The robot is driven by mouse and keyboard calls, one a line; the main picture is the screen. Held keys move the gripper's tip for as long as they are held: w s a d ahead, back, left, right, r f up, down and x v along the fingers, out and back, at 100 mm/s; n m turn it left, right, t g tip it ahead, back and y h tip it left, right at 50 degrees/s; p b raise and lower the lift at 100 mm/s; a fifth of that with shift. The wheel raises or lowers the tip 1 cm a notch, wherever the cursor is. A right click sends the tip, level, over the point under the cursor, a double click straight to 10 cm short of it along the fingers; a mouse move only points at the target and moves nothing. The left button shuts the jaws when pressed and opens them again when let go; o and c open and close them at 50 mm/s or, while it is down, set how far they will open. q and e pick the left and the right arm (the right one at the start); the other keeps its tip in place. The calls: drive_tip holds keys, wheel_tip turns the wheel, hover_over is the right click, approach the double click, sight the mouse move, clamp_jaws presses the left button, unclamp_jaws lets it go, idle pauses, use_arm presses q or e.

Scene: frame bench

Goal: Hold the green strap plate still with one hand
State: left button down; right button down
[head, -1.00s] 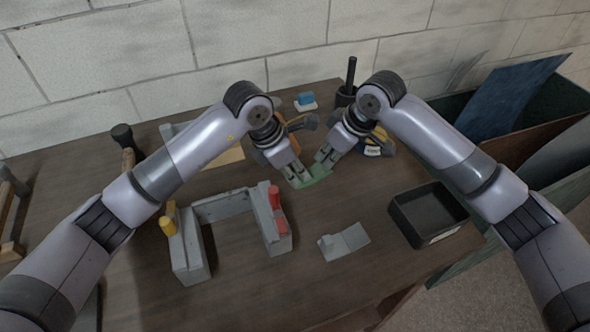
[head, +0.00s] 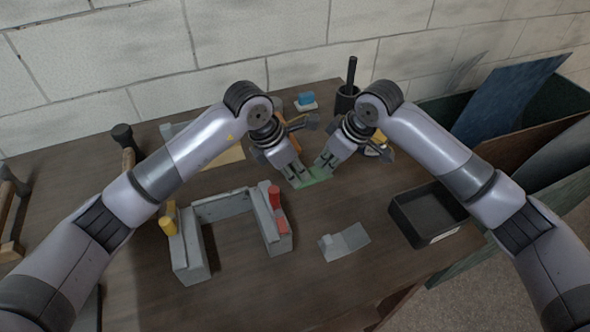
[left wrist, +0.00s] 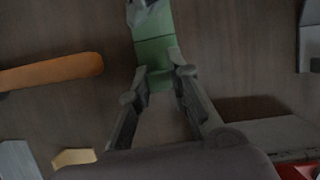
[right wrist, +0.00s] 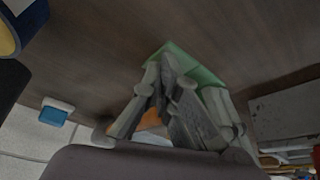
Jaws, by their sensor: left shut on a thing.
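The green strap plate (head: 316,180) lies flat on the bench, partly hidden by both grippers in the head view. It also shows in the left wrist view (left wrist: 154,50) and behind the fingers in the right wrist view (right wrist: 200,72). My left gripper (head: 296,180) is shut across the near end of the plate, a finger on each side (left wrist: 160,80). My right gripper (head: 322,172) is over the plate's other end with its fingertips close together (right wrist: 160,66). I see nothing between those tips; whether they touch the plate is unclear.
A grey U-shaped frame (head: 222,206) with red and yellow parts stands in front. A grey bracket (head: 344,242) and an empty black tray (head: 398,216) are to the right. A black cup (head: 346,102) and a blue-topped block (head: 305,101) stand behind.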

drive_tip(key=shift+r, duration=0.7)
wheel_tip(320, 180, up, 6)
drive_tip(key=shift+r, duration=0.25)
use_arm(q)
drive_tip(key=shift+f, duration=0.1)
drive_tip(key=c, duration=1.4)
unclamp_jaws()
drive_tip(key=shift+r, duration=0.2)
drive_tip(key=v, duration=1.1)
drive_tip(key=shift+a+r, duration=0.1)
drive_tip(key=shift+r, duration=0.25)
